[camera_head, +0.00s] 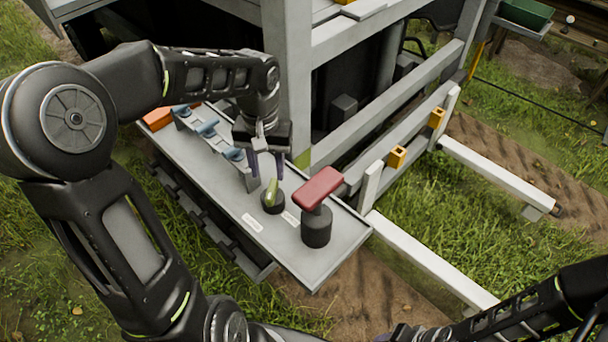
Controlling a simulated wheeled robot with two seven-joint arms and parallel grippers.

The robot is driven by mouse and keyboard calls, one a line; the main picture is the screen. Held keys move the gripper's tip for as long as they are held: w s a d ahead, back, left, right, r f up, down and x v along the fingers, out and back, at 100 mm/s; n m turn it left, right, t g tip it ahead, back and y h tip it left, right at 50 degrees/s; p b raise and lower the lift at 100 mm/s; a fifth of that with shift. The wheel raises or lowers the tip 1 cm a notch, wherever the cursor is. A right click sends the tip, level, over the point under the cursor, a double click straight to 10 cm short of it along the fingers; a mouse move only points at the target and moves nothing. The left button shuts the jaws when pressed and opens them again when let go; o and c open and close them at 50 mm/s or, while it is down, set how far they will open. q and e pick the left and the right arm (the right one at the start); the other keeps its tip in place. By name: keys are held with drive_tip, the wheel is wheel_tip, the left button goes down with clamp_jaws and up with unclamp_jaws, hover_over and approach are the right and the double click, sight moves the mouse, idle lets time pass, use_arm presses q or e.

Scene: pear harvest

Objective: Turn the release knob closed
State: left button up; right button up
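I take this for the release knob. My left gripper (267,172) points down just above and behind the knob. Its two dark fingers are spread apart, with the top of the green handle near the gap between them. I cannot tell whether they touch it. My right arm (510,315) comes in at the lower right; its gripper cannot be made out clearly.
A red-topped handle on a black cylinder (317,228) stands close to the right of the knob. Blue-tipped levers (207,130) line the panel's far left. White rails (430,255) extend to the right over grass.

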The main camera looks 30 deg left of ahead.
sight(271, 189)
use_arm(q)
drive_tip(key=shift+w+d+r, duration=0.1)
drive_tip(key=shift+w+r, duration=0.05)
drive_tip(key=shift+f+p, duration=0.3)
drive_tip(key=shift+f, duration=3.65)
clamp_jaws()
